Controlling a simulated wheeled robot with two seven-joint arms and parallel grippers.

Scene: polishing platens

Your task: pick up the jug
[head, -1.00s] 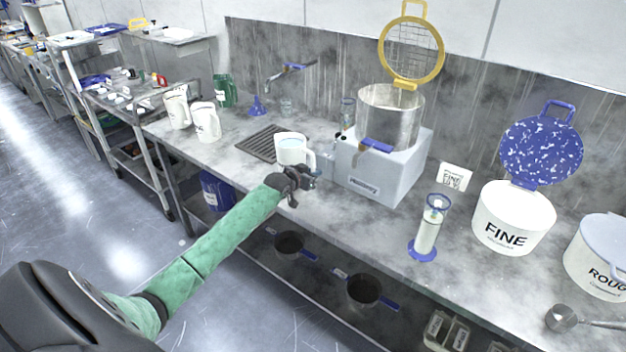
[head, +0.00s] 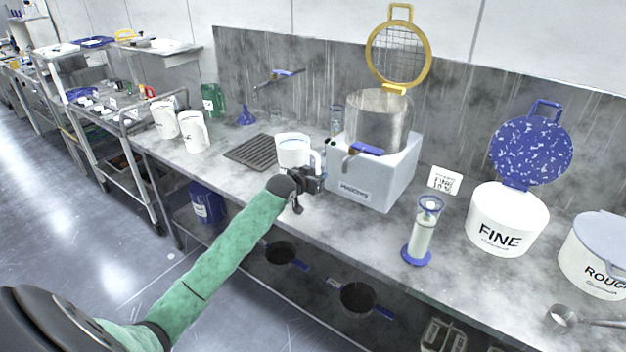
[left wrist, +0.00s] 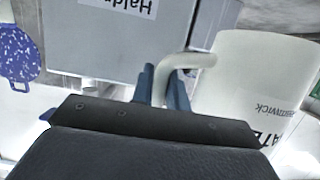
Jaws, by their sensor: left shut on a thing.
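The white jug (head: 292,153) is at the middle of the bench in the head view, beside the drain grate and left of the heated unit. In the left wrist view the jug (left wrist: 262,85) fills the right side, with dark lettering on its wall. My left gripper (head: 312,177) is at the near right side of the jug. In the left wrist view its blue fingers (left wrist: 163,80) are shut on the jug's curved handle (left wrist: 185,62). The jug looks upright. Whether its base touches the bench is not clear. My right gripper is not in view.
The grey unit (head: 365,182) with a steel pot (head: 378,122) stands close right of the jug. Two more white jugs (head: 193,132) stand left, past the drain grate (head: 250,152). A cylinder (head: 423,228) and the FINE tub (head: 507,220) are right. Bare bench lies in front.

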